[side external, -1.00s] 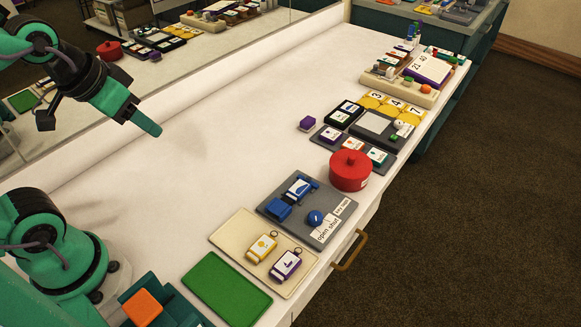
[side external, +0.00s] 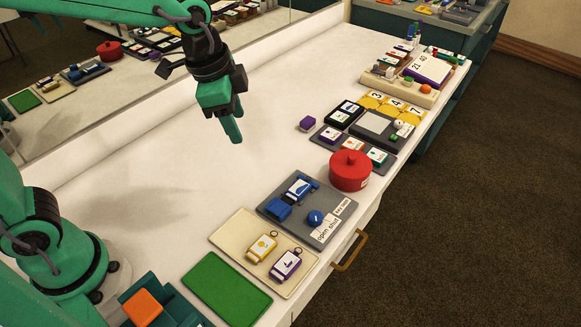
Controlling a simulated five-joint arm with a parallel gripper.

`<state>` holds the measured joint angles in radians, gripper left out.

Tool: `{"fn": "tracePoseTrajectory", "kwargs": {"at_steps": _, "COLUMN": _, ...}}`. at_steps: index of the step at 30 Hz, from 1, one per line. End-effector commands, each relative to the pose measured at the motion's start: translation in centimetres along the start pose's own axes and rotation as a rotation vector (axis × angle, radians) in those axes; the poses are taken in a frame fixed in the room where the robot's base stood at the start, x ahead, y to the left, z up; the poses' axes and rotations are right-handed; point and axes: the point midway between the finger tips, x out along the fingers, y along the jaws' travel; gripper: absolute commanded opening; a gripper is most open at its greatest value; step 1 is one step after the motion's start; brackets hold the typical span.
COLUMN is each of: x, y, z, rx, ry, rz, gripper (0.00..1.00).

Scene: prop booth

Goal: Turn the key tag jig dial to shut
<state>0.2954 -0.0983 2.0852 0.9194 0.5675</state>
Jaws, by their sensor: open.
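The key tag jig is a grey board (side external: 277,211) near the front edge of the white table. Its blue round dial (side external: 315,218) has a white mark and sits beside a label (side external: 327,233) reading open and shut; I cannot tell which word the mark points to. A blue clamp block (side external: 279,208) and a blue-and-white tag (side external: 300,189) are on the board. My gripper (side external: 233,130) is open and empty, pointing down high above the table, behind and to the left of the jig, well apart from it.
A red lidded pot (side external: 350,171) stands just right of the jig. A cream tray (side external: 226,236) with a yellow tag (side external: 262,246) and a purple tag (side external: 286,265) lies left of it, then a green mat (side external: 226,289). The table behind the jig is clear.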

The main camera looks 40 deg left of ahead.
Motion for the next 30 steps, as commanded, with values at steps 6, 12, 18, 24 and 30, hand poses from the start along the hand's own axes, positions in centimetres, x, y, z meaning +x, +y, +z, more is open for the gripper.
{"fn": "tracePoseTrajectory", "kwargs": {"at_steps": 6, "x": 3.6, "y": 1.1, "z": -4.2, "rx": 0.223, "ry": -0.047, "rz": 0.055, "gripper": 0.50}}
{"fn": "tracePoseTrajectory", "kwargs": {"at_steps": 12, "x": 7.2, "y": 2.8, "z": -7.5, "rx": 0.424, "ry": -0.083, "rz": 0.104, "gripper": 0.50}}
{"fn": "tracePoseTrajectory", "kwargs": {"at_steps": 18, "x": 11.2, "y": 5.0, "z": -10.3, "rx": 0.618, "ry": -0.114, "rz": 0.153, "gripper": 0.50}}
{"fn": "tracePoseTrajectory", "kwargs": {"at_steps": 24, "x": 14.1, "y": 6.8, "z": -11.9, "rx": 0.750, "ry": -0.133, "rz": 0.188, "gripper": 0.50}}
{"fn": "tracePoseTrajectory", "kwargs": {"at_steps": 30, "x": 14.9, "y": 7.5, "z": -12.4, "rx": 0.794, "ry": -0.138, "rz": 0.199, "gripper": 0.50}}
